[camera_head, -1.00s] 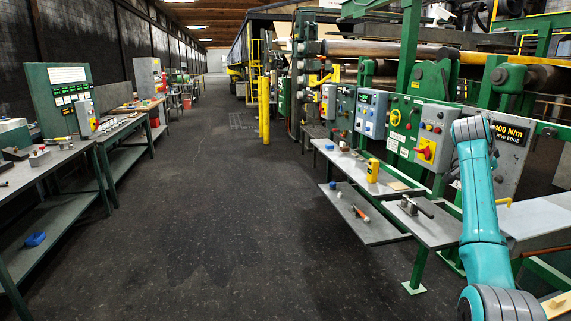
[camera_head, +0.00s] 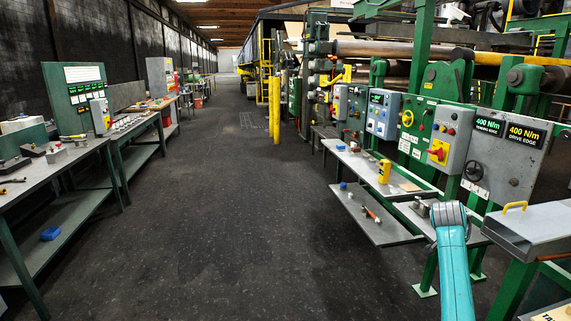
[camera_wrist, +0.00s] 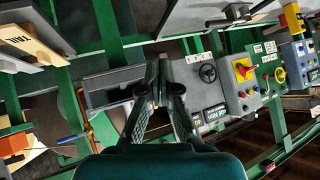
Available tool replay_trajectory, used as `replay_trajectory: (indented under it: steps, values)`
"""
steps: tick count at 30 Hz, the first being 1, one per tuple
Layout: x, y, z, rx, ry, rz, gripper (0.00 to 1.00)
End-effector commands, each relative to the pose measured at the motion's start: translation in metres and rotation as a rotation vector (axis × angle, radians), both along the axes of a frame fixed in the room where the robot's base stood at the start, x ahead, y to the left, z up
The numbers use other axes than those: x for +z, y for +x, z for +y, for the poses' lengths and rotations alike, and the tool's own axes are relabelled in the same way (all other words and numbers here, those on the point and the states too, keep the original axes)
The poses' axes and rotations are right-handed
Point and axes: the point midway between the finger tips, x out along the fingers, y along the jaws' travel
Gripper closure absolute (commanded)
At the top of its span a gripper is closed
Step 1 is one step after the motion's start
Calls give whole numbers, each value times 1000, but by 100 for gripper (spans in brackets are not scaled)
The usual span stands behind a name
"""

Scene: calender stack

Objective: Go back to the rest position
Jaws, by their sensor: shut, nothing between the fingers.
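My gripper (camera_wrist: 158,88) shows in the wrist view, its two dark fingers together with nothing between them. It hangs in front of the green machine frame, apart from the control panels as far as I can see. In the head view only my teal arm shows, low at the right, and the gripper itself is out of sight. The grey panel with the red knob (camera_head: 437,151) stands beyond the arm; it also shows in the wrist view (camera_wrist: 241,72), tilted.
A grey shelf (camera_head: 362,168) with a yellow meter (camera_head: 384,171) runs along the machine. A grey box with a yellow handle (camera_head: 535,225) is right of my arm. A workbench (camera_head: 52,170) lines the left. The dark aisle floor (camera_head: 230,200) between is clear.

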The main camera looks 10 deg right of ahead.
Motion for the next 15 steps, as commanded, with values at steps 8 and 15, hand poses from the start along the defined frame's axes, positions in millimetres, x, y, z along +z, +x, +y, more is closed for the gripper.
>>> replay_trajectory:
  steps: [8, 15]
  values:
    - [-119, -24, 65, 184, -47, 14, 100]
    - [-200, -64, 123, 331, -89, 10, 100]
